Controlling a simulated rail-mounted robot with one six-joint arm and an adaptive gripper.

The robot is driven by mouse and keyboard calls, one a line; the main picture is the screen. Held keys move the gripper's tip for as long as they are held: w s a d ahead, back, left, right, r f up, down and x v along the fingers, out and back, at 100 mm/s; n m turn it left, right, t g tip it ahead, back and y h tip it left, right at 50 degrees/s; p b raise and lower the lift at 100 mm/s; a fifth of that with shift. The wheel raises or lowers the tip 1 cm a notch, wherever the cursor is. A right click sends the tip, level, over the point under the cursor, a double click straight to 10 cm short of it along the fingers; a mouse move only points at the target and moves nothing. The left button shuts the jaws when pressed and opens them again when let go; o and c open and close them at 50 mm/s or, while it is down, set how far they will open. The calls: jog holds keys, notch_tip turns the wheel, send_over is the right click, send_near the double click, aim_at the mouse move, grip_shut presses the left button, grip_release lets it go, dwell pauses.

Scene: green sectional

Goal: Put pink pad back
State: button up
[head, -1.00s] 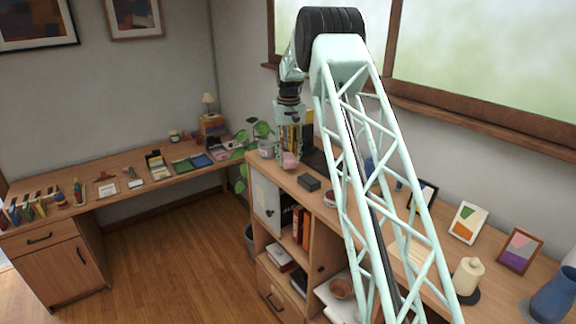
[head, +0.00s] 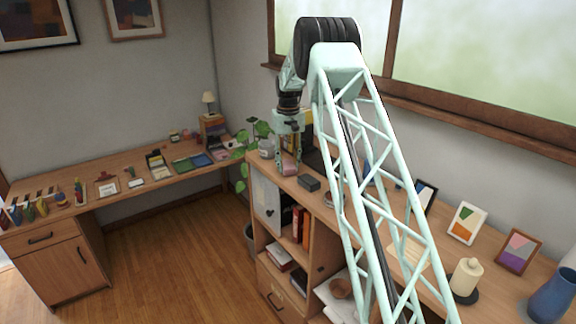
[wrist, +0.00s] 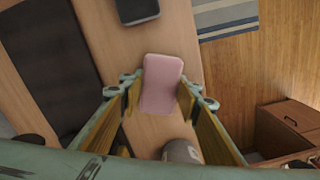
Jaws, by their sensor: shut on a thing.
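The pink pad (wrist: 161,84) is a flat slab with rounded corners. In the wrist view its broad face shows between the two fingers of my gripper (wrist: 161,89), one finger against each long side. In the head view the pad (head: 289,164) shows between the fingertips at the near left end of the wooden cabinet top. I cannot tell whether its lower edge touches the wood. The far desk (head: 128,191) carries a green mat (head: 187,163) and a blue mat (head: 202,160).
A dark box (head: 309,183) stands just right of the pad. A grey pot (head: 266,149) and a leafy plant are close on the left. Picture frames, a candle (head: 467,277) and a blue vase (head: 553,296) line the cabinet top. Open floor separates cabinet and desk.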

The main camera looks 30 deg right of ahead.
aim_at(288, 164)
jog(key=shift+f, duration=0.15)
jog(key=o, duration=0.9)
jog(key=shift+r, duration=0.2)
jog(key=shift+r+b, duration=0.5)
jog(key=shift+r, duration=5.45)
